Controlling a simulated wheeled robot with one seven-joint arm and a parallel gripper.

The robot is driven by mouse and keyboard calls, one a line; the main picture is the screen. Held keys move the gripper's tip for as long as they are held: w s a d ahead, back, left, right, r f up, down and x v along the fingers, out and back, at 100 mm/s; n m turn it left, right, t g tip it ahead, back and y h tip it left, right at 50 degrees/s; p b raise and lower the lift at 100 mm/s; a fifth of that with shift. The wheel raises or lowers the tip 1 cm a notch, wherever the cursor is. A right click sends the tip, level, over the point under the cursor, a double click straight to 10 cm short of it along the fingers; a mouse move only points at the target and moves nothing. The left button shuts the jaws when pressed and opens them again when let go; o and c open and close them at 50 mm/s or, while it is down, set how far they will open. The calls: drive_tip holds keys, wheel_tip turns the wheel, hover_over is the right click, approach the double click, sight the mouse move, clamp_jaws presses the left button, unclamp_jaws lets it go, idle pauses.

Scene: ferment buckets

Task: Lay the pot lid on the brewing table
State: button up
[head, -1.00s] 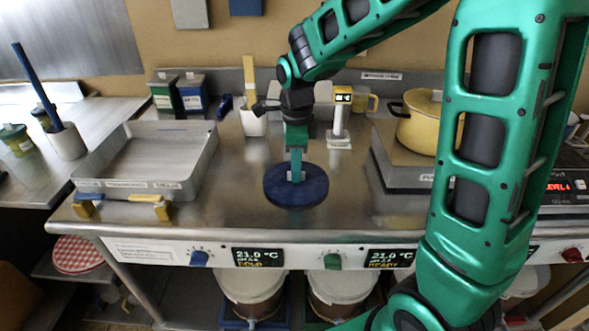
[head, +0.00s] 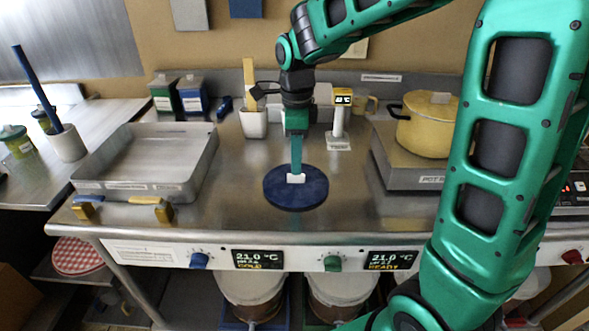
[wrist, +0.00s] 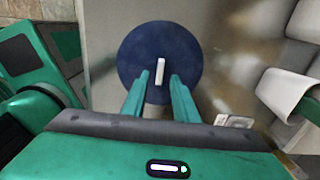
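The pot lid (head: 278,190), a dark blue disc with a white bar handle, lies flat on the steel brewing table (head: 235,205) near the front middle. It also shows in the wrist view (wrist: 133,52), with its handle (wrist: 160,70) upright in the picture. My gripper (head: 296,174) is just above the lid, pointing down. In the wrist view my gripper (wrist: 159,76) has its fingers apart, one on each side of the handle, with gaps showing. The fingers look clear of the handle.
A metal tray (head: 205,160) stands at the left. A yellow pot (head: 425,130) sits on a raised plate at the right. Behind the lid are a white cup (head: 253,124) and a small display stand (head: 339,125). Table around the lid is clear.

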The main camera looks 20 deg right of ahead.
wheel_tip(320, 180, up, 8)
drive_tip(key=shift+d+f, duration=0.1)
drive_tip(key=shift+f, duration=0.05)
drive_tip(key=s+d+f+n, duration=0.3)
drive_tip(key=s+d+n, duration=0.5)
drive_tip(key=s, duration=0.5)
drive_tip(key=s+d+f+n, duration=0.4)
drive_tip(key=s+d+n, duration=0.4)
drive_tip(key=s, duration=0.5)
drive_tip(key=shift+s+d+f, duration=0.15)
drive_tip(key=shift+d+f, duration=0.15)
drive_tip(key=shift+d, duration=0.25)
drive_tip(key=shift+w+f, duration=0.35)
drive_tip(key=shift+w, duration=0.4)
drive_tip(key=shift+s+r, duration=0.1)
